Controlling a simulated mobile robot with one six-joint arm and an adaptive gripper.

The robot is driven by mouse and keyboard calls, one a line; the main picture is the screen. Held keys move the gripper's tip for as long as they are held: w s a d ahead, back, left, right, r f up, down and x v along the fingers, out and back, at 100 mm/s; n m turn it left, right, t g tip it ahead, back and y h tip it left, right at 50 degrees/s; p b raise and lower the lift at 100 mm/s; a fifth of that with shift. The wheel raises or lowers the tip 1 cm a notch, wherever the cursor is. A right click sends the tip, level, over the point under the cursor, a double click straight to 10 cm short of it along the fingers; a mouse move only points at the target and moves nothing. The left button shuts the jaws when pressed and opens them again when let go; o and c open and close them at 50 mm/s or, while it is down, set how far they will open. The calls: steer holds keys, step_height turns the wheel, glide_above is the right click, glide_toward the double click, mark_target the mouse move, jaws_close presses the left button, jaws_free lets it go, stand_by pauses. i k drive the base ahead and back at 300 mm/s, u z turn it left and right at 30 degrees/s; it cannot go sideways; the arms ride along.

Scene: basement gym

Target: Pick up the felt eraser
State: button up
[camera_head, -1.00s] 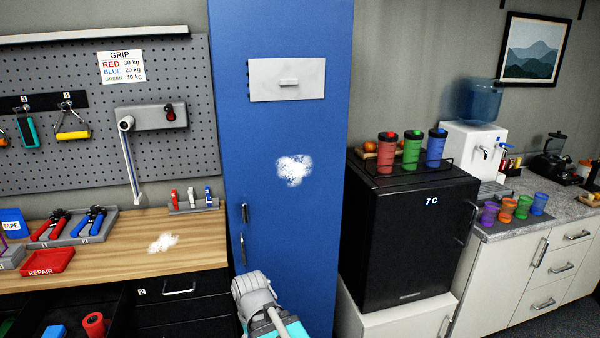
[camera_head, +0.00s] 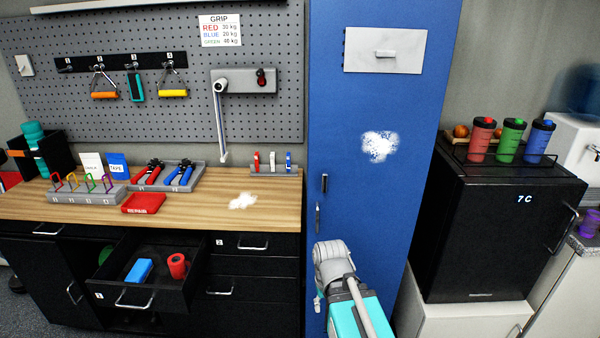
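No object can be surely identified as the felt eraser. My grey and teal arm shows at the bottom centre, in front of the blue locker (camera_head: 345,205). My gripper cannot be made out, and nothing held can be seen. White smudges mark the locker door (camera_head: 379,146) and the wooden worktop (camera_head: 242,201).
The open drawer (camera_head: 150,300) juts out below the workbench (camera_head: 215,210). A red tray (camera_head: 143,203), a grip rack (camera_head: 85,193) and a plier tray (camera_head: 165,178) stand on top. A black fridge (camera_head: 490,240) stands right of the locker.

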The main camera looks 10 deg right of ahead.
mark_target(142, 268)
steer(key=u, duration=0.35)
steer(key=i, duration=0.9)
steer(key=u, duration=0.55)
